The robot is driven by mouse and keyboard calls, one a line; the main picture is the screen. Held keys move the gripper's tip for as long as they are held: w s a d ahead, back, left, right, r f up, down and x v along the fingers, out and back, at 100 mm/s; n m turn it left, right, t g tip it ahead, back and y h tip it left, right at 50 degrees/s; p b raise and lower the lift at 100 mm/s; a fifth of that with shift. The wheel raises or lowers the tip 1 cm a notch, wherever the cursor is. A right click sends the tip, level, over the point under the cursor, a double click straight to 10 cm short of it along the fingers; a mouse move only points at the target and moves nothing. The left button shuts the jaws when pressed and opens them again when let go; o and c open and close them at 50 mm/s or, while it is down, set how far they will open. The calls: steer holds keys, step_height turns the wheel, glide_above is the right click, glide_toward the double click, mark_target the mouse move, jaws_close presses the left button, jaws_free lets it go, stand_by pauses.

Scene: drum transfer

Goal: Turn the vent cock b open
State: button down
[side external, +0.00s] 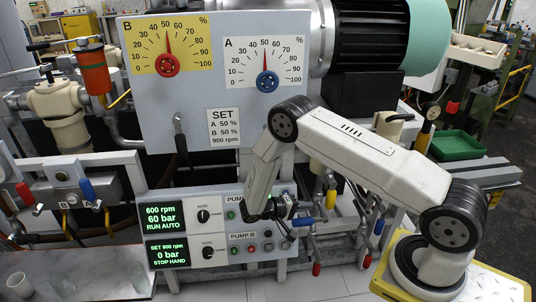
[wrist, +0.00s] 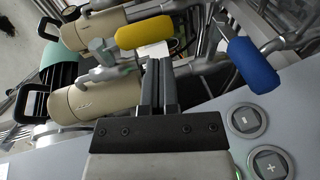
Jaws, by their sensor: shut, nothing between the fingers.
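My gripper (wrist: 160,82) is shut and empty, its two dark fingers together in the wrist view. In the side view my gripper (side external: 290,208) is in front of the pump panel, near its right end. In the wrist view a yellow lever handle (wrist: 145,32) lies just beyond the fingertips, apart from them as far as I can tell. A blue lever handle (wrist: 252,65) is to their right. In the side view a yellow handle (side external: 331,199) and a blue handle (side external: 303,221) show near the gripper. No readable label tells which cock is vent cock b.
The pump panel (side external: 218,260) has screens and buttons. In the wrist view two cream canisters (wrist: 95,100) with black handles, pipes, and round plus and minus buttons (wrist: 270,163) crowd the fingers. Red handles (side external: 316,269) hang lower. Another valve manifold (side external: 75,190) is at far left.

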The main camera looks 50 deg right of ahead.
steer(key=f+v, duration=0.2)
steer(key=v, duration=0.7)
steer(key=shift+w+a, duration=0.15)
steer(key=shift+w, duration=0.05)
steer(key=shift+r, duration=0.1)
steer(key=s+a+r+n+t+y, duration=0.3)
steer(key=s+a+r+t+y, duration=0.1)
steer(key=r, duration=0.4)
steer(key=s+a+r+n+t+y, duration=0.4)
steer(key=s+r+t+y, duration=0.3)
steer(key=r+y, duration=0.2)
steer(key=shift+s+a, duration=0.2)
stand_by(0.5)
